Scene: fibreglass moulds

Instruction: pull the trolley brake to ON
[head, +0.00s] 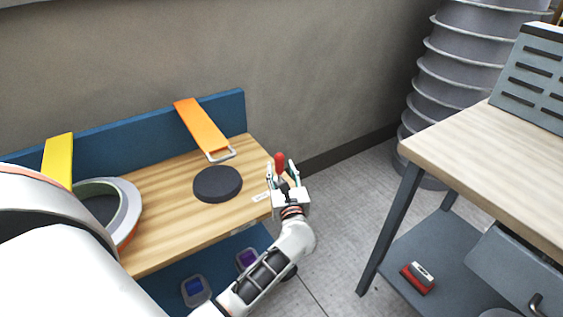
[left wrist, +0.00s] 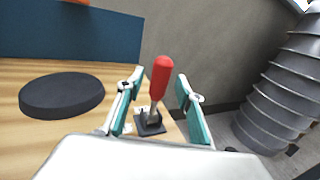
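The brake lever has a red handle (head: 280,162) on a thin metal stem and stands near the right end of the wooden trolley top (head: 160,222). In the left wrist view the red handle (left wrist: 160,76) rises from a small dark base (left wrist: 150,124), tilted slightly. My left gripper (head: 283,172) is at the lever, and in the left wrist view its two teal-padded fingers (left wrist: 158,100) are spread on either side, with a gap to the handle. Small labels (head: 262,196) lie beside the base; their words are too small to read. My right gripper is not in view.
A black disc (head: 217,183) lies on the trolley top, left of the lever. A ring-shaped mould (head: 128,209), an orange strap (head: 201,127) and a yellow strap (head: 57,159) are farther left. A second table (head: 480,150) stands right, with a grey ribbed duct (head: 455,75) behind.

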